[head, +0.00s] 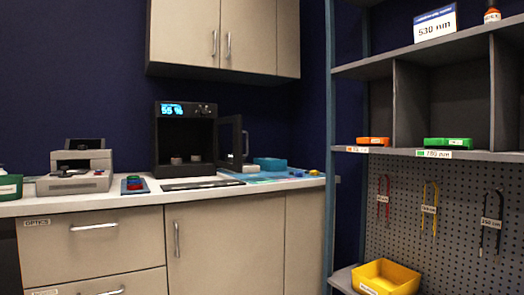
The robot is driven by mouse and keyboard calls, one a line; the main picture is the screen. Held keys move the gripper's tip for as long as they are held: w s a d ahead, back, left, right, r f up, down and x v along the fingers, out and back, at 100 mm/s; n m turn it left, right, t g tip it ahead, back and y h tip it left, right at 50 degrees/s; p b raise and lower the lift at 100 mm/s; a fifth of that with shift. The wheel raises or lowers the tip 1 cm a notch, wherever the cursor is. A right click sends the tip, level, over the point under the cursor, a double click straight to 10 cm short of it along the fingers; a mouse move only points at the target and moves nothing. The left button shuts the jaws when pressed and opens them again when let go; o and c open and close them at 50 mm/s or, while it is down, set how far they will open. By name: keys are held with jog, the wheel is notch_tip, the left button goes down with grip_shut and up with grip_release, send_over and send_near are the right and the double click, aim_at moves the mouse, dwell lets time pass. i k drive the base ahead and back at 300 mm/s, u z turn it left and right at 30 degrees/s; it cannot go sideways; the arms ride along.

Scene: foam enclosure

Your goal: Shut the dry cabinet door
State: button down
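The dry cabinet (185,141) is a black box with a lit blue display on its top front, standing on the white counter against the dark wall. Its door (231,141) is open, hinged on the right side and swung out toward me. The door has a dark window and a handle near its free edge. A few small items sit on the floor inside the cabinet. My gripper is not in view.
Wall cupboards (225,37) hang above. A shelf rack with a yellow bin (386,277) stands at right.

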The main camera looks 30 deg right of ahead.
aim_at(237, 166)
jog(key=z, duration=0.85)
jog(key=i, duration=1.05)
jog(key=u, duration=0.1)
